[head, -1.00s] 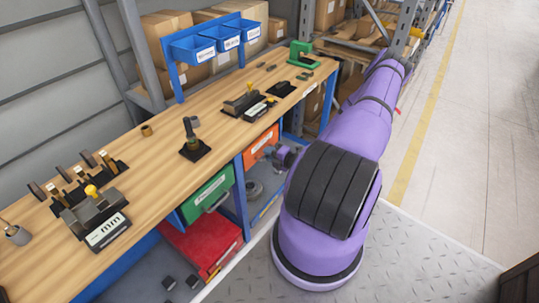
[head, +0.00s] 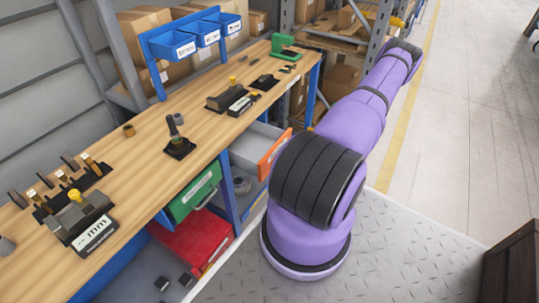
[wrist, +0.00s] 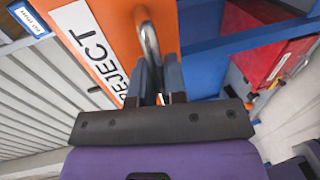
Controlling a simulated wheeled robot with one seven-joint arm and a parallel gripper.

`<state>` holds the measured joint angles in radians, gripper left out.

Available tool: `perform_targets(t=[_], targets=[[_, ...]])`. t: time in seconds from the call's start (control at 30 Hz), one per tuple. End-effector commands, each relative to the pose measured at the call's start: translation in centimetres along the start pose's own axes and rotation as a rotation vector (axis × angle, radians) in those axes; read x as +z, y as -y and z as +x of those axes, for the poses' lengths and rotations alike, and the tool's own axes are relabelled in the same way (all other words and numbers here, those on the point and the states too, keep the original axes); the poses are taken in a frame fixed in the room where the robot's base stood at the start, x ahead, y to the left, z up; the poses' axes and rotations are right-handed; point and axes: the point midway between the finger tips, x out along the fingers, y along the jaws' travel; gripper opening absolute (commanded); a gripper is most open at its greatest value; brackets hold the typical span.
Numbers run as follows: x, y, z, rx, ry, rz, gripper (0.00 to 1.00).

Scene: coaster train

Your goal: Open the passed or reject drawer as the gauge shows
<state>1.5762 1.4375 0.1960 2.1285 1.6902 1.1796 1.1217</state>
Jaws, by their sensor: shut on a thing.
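The orange drawer (head: 274,153) stands pulled out from under the bench, its pale inside showing. In the wrist view its orange front (wrist: 90,14) carries a label reading REJECT. My gripper (wrist: 160,78) is shut on its metal bar handle (wrist: 150,45). In the head view my arm hides the gripper and handle. The green drawer (head: 196,192) is shut, to the left of the orange one; its label is too small to read. A gauge with an mm display (head: 95,233) sits at the bench's near left. Another dark device with a display (head: 238,104) stands farther back. Neither reading is legible.
A red bin (head: 195,238) sits low under the bench, left of my base. A blue post (head: 229,188) stands between the green and orange drawers. Blue bins (head: 172,45) hang above the bench's back. The floor right of my arm is open, with a dark crate (head: 512,270) at lower right.

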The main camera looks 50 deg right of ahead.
Motion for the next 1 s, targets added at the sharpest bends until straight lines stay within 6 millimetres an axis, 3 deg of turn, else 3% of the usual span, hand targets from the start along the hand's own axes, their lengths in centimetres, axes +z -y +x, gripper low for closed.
perform_targets(t=[0.1, 0.3, 0.77, 0.8, 0.87, 1.0], targets=[[0.0, 0.6, -2.5, -0.003, 0.002, 0.001, 0.0], [0.0, 1.1, -4.9, -0.001, -0.001, 0.0, 0.0], [0.0, 1.2, -5.5, -0.001, 0.0, 0.001, 0.0], [0.0, 1.2, -5.5, -0.001, 0.0, 0.001, 0.19], [0.0, 1.2, -5.5, -0.001, 0.0, 0.0, 0.33], [0.0, 1.2, -5.5, -0.001, 0.0, 0.0, 0.36]])
